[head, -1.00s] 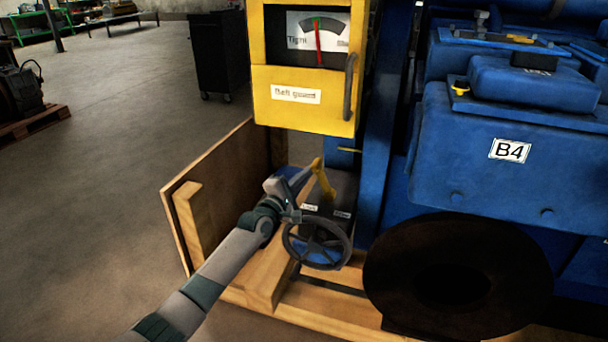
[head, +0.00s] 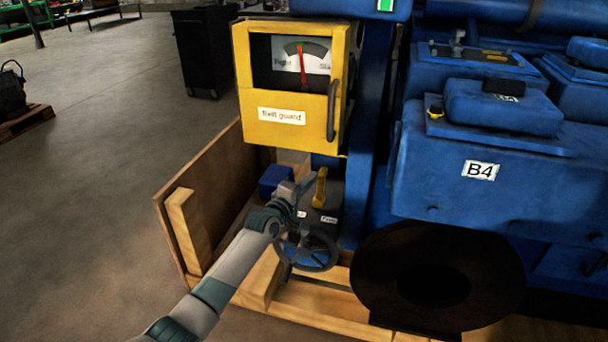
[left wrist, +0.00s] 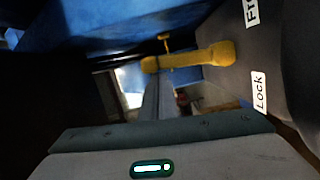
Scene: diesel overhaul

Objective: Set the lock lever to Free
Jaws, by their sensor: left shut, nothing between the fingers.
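The yellow lock lever (head: 320,188) stands nearly upright on a dark box behind a handwheel. The box carries a Lock label (head: 301,214) on the left and a Free label (head: 329,219) on the right. My left gripper (head: 307,180) is shut and empty, just left of the lever. In the left wrist view the lever (left wrist: 190,60) crosses beyond the shut fingers (left wrist: 160,85). The Lock label (left wrist: 259,91) and part of the Free label (left wrist: 251,12) show at right. I cannot tell whether the fingertips touch the lever. My right gripper is out of view.
The yellow belt guard box (head: 290,125) with a gauge hangs above the lever. The handwheel (head: 308,252) sits just in front and below. A wooden board (head: 205,190) stands at left, and the blue engine (head: 480,215) fills the right. The floor at left is open.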

